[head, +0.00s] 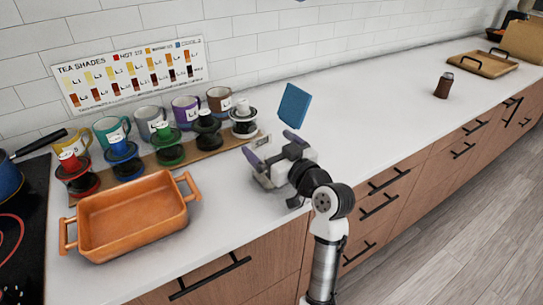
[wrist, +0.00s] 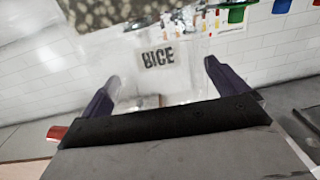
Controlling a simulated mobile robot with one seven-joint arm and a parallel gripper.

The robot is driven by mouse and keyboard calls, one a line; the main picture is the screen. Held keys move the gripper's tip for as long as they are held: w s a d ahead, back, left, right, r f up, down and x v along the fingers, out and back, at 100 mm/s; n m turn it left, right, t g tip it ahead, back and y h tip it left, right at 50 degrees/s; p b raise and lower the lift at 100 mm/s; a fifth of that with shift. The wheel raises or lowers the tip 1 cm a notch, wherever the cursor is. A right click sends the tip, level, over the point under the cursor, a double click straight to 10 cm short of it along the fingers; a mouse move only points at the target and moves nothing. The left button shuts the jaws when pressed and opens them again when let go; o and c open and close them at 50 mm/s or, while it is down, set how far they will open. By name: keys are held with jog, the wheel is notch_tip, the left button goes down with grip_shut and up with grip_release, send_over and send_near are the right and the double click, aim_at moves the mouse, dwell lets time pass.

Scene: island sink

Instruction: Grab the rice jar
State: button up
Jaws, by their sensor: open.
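In the wrist view, a pale label (wrist: 158,57) with dark lettering that reads like "RICE" shows between my fingers. It seems to be on a clear, see-through jar whose outline I cannot make out well. A speckled, grainy mass (wrist: 105,12) fills the top left of that view; I cannot tell if it belongs to the jar. My gripper (head: 272,146) is open above the counter near the wall, and its two purple fingers (wrist: 161,75) stand apart on either side of the label. I cannot tell whether they touch the jar. The jar is not clear in the head view.
A blue slab (head: 294,105) shows just behind my gripper. To the left stand a row of colored cups (head: 187,112), stacked lidded pieces (head: 207,130) and an orange baking dish (head: 135,222). A dark brown can (head: 444,86) and wooden tray (head: 482,64) are far right, with clear counter between.

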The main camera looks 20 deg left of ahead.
jog(key=shift+c, duration=0.2)
jog(key=c, duration=1.5)
jog(key=shift+r, duration=0.2)
